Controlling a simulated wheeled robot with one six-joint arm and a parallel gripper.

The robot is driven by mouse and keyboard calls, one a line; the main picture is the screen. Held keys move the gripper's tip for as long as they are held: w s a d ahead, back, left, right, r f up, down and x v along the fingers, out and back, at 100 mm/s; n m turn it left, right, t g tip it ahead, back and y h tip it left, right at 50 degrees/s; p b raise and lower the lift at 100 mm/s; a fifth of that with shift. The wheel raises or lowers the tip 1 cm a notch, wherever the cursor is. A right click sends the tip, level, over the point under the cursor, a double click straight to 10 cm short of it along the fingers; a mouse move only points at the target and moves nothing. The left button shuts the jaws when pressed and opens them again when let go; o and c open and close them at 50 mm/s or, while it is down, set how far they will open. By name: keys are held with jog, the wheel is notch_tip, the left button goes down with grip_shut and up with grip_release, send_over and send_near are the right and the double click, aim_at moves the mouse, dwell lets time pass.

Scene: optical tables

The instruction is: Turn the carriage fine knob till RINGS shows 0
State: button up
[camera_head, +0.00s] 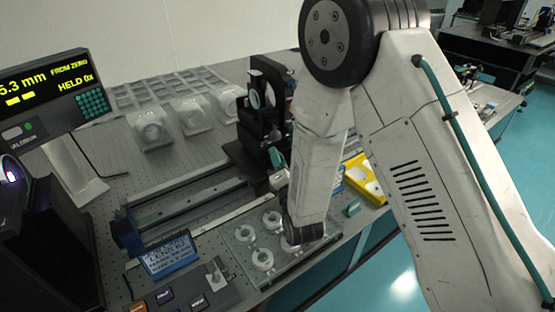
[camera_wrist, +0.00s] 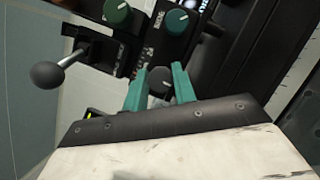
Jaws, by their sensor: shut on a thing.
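In the wrist view, a small dark knob (camera_wrist: 160,82) with a white pointer line sits between the teal fingers of my gripper (camera_wrist: 160,78). The fingers are shut on its two sides. A teal knob (camera_wrist: 178,21) and a green knob (camera_wrist: 117,12), each with a white mark, are just beyond. I cannot tell from labels which is the carriage fine knob. In the head view, the carriage (camera_head: 248,160) stands on a rail, and my arm hides most of the gripper. A display (camera_head: 45,85) reads about "5.3 mm FROM ZERO" and "HELD 0x", its left part cut off. No RINGS figure is readable.
A black ball-ended lever (camera_wrist: 48,75) sticks out left of the knobs. The rail (camera_head: 185,200) runs across the table.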

jog(key=shift+d+f, duration=0.25)
jog(key=o, duration=1)
jog(key=shift+d, duration=0.1)
jog(key=v, duration=0.7)
jog(key=shift+s, duration=0.4)
